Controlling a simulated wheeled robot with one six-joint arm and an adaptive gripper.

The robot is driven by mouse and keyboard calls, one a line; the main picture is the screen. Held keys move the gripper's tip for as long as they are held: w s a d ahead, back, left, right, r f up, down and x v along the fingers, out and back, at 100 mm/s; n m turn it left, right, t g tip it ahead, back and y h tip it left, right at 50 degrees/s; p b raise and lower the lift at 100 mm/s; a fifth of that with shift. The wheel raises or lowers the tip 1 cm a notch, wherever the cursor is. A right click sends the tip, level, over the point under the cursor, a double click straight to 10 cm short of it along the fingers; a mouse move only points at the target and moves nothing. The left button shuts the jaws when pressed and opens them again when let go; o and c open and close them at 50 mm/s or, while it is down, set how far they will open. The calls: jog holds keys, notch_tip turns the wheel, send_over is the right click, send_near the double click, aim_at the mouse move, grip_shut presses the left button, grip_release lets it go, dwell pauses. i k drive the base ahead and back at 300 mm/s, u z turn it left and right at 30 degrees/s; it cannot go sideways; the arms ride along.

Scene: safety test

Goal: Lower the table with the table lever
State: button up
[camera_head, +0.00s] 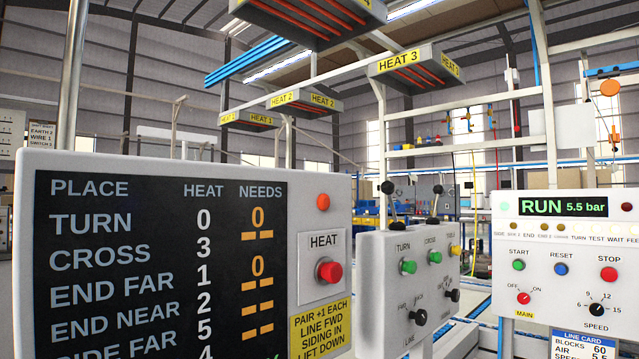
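A grey control box (382,285) stands right of centre. Its face carries labels that read TURN, CROSS and, small at its right end, what looks like TABLE. Green buttons sit under TURN (408,267) and CROSS (435,257), and a yellow button (455,251) under the third label. Two levers with black ball knobs rise from its top, a nearer one (388,187) and a farther one (437,189). I cannot tell which lever is the table lever. Two black rotary knobs, one of them near LINE (419,317), sit lower. The table cannot be made out. My gripper is not in view.
A large panel (334,190) with a place list and red HEAT button (329,271) fills the left front. A white RUN 5.5 bar panel (556,245) stands at right. HEAT heaters (281,104) hang overhead. Shelves and frames are behind.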

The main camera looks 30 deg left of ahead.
aim_at(387, 188)
jog(key=u, duration=0.3)
jog(key=k, duration=1.25)
jog(key=z, duration=0.9)
jog(key=i, duration=1.55)
jog(key=u, duration=0.8)
jog(key=i, duration=0.75)
jog(key=u, duration=0.55)
